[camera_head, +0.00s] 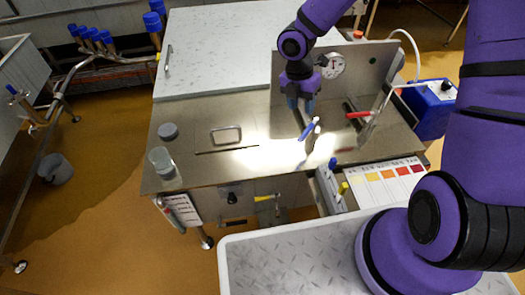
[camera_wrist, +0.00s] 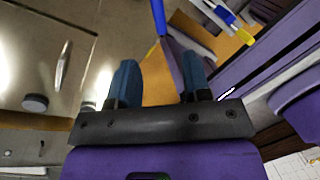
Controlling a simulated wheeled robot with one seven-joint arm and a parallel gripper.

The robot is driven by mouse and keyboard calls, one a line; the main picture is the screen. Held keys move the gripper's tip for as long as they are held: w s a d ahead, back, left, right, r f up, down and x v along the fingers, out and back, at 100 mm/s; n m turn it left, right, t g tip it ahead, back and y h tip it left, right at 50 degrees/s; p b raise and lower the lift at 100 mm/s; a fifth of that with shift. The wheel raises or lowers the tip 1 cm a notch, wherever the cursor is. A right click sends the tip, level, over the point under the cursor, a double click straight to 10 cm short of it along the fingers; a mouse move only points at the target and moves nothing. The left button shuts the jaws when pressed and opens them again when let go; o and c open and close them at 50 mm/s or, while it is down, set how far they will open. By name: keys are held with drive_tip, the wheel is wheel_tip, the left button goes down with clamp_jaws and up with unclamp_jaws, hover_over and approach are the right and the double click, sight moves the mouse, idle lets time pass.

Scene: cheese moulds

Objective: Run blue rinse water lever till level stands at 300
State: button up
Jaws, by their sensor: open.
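The blue lever (camera_head: 307,131) is a short blue handle beside a small white-tipped part on the steel worktop (camera_head: 190,140). My gripper (camera_head: 302,106) is open and points down just behind the lever, with nothing visibly held. In the wrist view, its two blue fingers (camera_wrist: 159,85) stand apart, and a thin blue bar (camera_wrist: 158,17), likely the lever, shows beyond the gap between them. I cannot tell whether they touch. A clear glass vessel (camera_head: 162,162) stands at the worktop's left front corner; its level marks are too small to read.
A red lever (camera_head: 357,115) is to the right, near a steel panel with a round dial (camera_head: 331,65). A blue box (camera_head: 432,108) stands further right. A colour chart (camera_head: 385,182) and blue and yellow pens (camera_head: 338,175) are in front.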

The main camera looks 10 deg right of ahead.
sight(303, 135)
drive_tip(key=f, duration=0.3)
drive_tip(key=s+d+f, duration=0.1)
drive_tip(key=f, duration=0.6)
drive_tip(key=shift+s+d+f, duration=0.2)
clamp_jaws()
